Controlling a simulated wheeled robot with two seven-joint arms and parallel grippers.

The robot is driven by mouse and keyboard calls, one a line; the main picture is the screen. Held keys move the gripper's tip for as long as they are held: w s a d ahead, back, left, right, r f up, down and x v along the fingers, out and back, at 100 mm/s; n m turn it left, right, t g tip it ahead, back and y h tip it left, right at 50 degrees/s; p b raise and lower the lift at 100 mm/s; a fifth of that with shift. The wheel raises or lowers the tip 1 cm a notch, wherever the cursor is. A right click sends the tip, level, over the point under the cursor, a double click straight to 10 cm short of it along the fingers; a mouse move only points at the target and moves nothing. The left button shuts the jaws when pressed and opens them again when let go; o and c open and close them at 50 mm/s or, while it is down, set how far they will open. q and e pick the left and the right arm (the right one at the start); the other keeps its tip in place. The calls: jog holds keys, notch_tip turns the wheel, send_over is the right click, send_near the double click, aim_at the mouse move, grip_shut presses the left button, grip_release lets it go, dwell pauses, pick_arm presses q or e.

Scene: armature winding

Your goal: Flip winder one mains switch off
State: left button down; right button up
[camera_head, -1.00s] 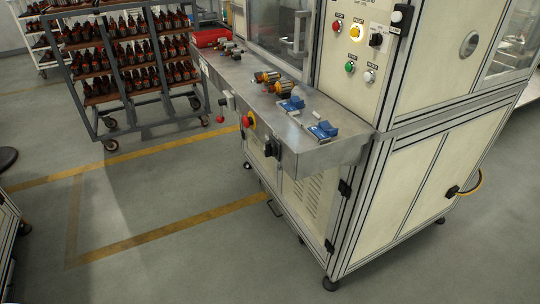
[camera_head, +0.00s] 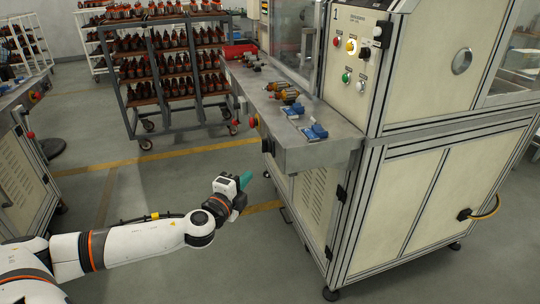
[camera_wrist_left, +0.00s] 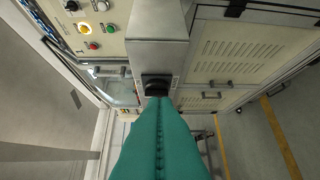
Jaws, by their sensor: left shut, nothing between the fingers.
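Winder one (camera_head: 420,70) is the cream machine with a "1" on its control panel, on the right of the head view. A black switch (camera_head: 266,145) sits on the front face of its metal bench, beside a red button (camera_head: 254,122). In the left wrist view a black switch (camera_wrist_left: 157,86) on a grey face lies just beyond the teal fingertips. My left gripper (camera_head: 245,180) is shut and empty, in front of and below the bench edge; its teal fingers (camera_wrist_left: 160,140) fill the lower wrist view. Contact with the switch cannot be told. My right gripper is not in view.
The control panel (camera_head: 355,60) has several coloured buttons and a black knob. Wound parts (camera_head: 285,95) and blue fixtures (camera_head: 314,131) sit on the bench (camera_head: 265,105). A wheeled rack of parts (camera_head: 170,70) stands behind. Another machine (camera_head: 20,170) is at the left. Floor between is clear.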

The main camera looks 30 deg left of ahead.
pick_arm(q)
jog(key=d+r, duration=0.1)
jog(key=r, duration=0.1)
jog(key=p, duration=0.2)
send_near(267, 143)
jog(key=w+d, duration=0.2)
jog(key=w, duration=0.2)
jog(key=shift+w+a+f+m, duration=0.15)
jog(key=shift+w+a, duration=0.15)
jog(key=shift+a, duration=0.15)
jog(key=shift+w+a+m, duration=0.15)
jog(key=shift+w+a, duration=0.1)
jog(key=shift+a, duration=0.2)
jog(key=shift+w+a+h, duration=0.3)
jog(key=shift+w+a, duration=0.1)
jog(key=shift+a, duration=0.1)
